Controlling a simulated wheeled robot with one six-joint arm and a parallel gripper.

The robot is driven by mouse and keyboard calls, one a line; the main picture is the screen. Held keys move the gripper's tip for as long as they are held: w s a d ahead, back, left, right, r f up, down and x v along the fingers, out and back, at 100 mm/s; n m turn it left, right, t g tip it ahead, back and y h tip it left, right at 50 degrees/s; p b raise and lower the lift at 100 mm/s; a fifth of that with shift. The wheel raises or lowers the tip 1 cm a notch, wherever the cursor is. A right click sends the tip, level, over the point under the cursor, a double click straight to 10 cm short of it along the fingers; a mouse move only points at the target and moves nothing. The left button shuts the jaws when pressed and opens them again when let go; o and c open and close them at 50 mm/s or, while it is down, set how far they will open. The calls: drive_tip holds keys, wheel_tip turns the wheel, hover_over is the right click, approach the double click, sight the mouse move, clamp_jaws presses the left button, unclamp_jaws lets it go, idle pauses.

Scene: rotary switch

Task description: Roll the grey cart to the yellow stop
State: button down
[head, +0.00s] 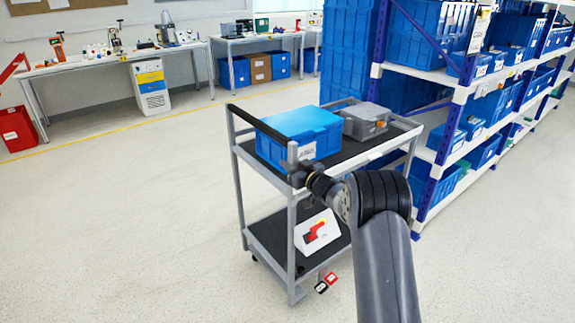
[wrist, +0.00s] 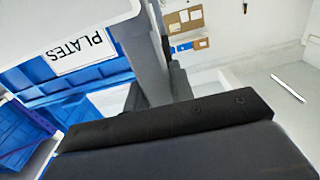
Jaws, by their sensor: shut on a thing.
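The grey cart (head: 243,185) stands on the pale floor in the middle of the head view, with two black shelves and a black handle bar (head: 257,124) at its left end. My gripper (head: 298,172) is shut on the cart at its near corner, by the upright below the handle; my wrist partly hides the exact grip. I cannot make out a separate yellow stop; a thin yellow line (head: 208,107) crosses the floor behind the cart.
A blue bin (head: 318,128) and a grey case (head: 365,122) ride on the cart's top shelf. A rack (head: 440,158) of blue bins stands close on the right. Workbenches (head: 80,67) line the back wall, with a red bin (head: 17,130) at far left. Floor left of the cart is clear.

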drive_tip(key=shift+w+d+r, duration=0.1)
drive_tip(key=shift+d+r, duration=0.05)
drive_tip(key=shift+d, duration=0.05)
drive_tip(key=c, duration=1.2)
unclamp_jaws()
drive_tip(key=shift+d, duration=0.1)
drive_tip(key=b+v, duration=0.1)
drive_tip(key=v, duration=0.9)
drive_tip(key=shift+s+d, duration=0.2)
drive_tip(key=shift+s, duration=0.1)
drive_tip(key=p+x, duration=0.1)
drive_tip(key=x, duration=1)
drive_tip(key=shift+s, duration=0.1)
drive_tip(key=shift+a, duration=0.2)
